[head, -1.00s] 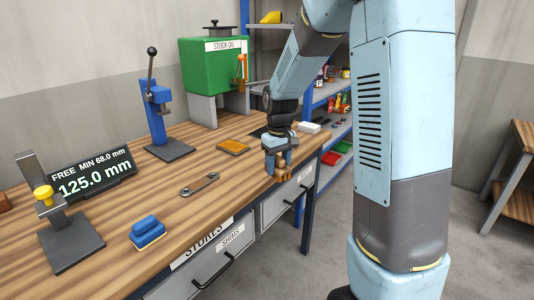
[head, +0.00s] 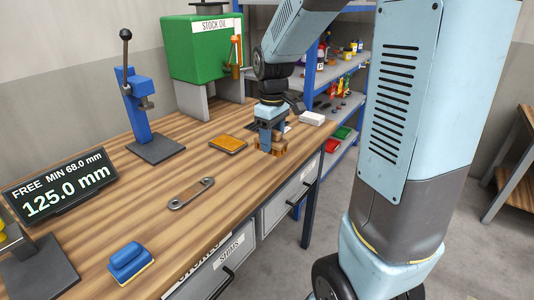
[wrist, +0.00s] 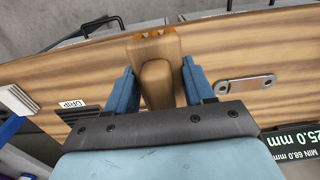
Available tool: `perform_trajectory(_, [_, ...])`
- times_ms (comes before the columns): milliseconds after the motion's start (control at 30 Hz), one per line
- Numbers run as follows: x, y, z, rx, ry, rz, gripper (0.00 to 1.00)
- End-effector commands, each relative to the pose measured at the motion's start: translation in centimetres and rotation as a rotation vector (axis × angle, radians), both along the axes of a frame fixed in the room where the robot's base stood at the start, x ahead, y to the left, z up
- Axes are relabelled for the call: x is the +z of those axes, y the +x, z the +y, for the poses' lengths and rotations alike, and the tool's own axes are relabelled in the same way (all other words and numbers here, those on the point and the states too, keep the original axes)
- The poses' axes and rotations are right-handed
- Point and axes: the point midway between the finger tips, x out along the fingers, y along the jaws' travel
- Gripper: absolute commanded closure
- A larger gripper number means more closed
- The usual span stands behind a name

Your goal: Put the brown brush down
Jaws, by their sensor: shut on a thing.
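The brown brush (wrist: 157,82) is between the two blue fingers of my gripper (wrist: 160,88) in the wrist view. The gripper is shut on its rounded handle, and its wider block end points away from my palm. In the head view my gripper (head: 270,138) points down with the brush (head: 279,150) near the right front edge of the wooden bench (head: 215,155). The brush is low, close to the bench top. I cannot tell whether it touches the wood.
An orange-brown pad (head: 228,145) lies left of the gripper. A white block (head: 311,118) lies behind it to the right. A metal link (head: 191,193) and a blue brush (head: 130,262) lie nearer the front. A blue press (head: 140,115) and a green oil tank (head: 205,50) stand behind.

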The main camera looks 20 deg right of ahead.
Motion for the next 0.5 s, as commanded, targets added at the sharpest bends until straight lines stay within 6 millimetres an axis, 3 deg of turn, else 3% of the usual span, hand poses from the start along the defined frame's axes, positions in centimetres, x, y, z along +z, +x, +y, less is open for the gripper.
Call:
perform_trajectory(267, [-2.2, 4.7, -1.1, -0.010, 0.000, 0.001, 0.76])
perform_trajectory(500, [-5.6, 7.4, -1.5, -0.010, 0.000, 0.002, 0.76])
